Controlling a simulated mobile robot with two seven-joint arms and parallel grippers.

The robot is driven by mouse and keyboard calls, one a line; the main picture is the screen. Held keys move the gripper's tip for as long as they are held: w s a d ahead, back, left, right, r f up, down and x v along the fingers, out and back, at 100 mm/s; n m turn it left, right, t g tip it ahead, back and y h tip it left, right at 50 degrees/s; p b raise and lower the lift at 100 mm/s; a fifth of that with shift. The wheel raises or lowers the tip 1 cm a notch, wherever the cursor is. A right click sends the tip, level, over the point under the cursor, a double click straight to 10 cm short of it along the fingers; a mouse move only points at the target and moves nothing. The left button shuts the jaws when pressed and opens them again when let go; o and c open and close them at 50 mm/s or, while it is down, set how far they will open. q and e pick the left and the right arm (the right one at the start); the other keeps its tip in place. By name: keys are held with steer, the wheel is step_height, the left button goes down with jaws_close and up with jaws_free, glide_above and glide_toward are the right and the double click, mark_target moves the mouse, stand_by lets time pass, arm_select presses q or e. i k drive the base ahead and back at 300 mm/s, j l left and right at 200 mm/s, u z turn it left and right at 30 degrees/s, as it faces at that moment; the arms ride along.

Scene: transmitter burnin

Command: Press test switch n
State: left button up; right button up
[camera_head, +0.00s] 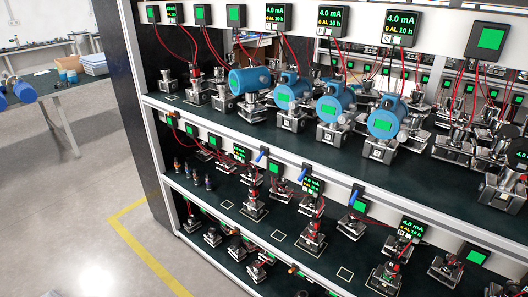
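A rack fills the middle and right of the head view, with several shelves of transmitter stations. Small blue lever-like parts stick out from the white rail below the upper shelf: one left (262,155), one in the middle (303,172) and one right (355,195). They may be switches. I cannot read any label that tells which one is test switch n. Neither of my grippers is in view.
Several blue transmitters (333,109) stand on the upper shelf (225,122) under display boxes (401,29) with red wires. Lower shelves hold metal fixtures (254,204). A yellow line (150,258) marks the open grey floor (70,215) at left. A table (40,85) stands behind.

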mark_target(259, 157)
steer(key=i+j+z, duration=0.25)
steer(key=i+j, duration=0.2)
steer(key=i+j+z, duration=0.25)
steer(key=i+j, duration=0.3)
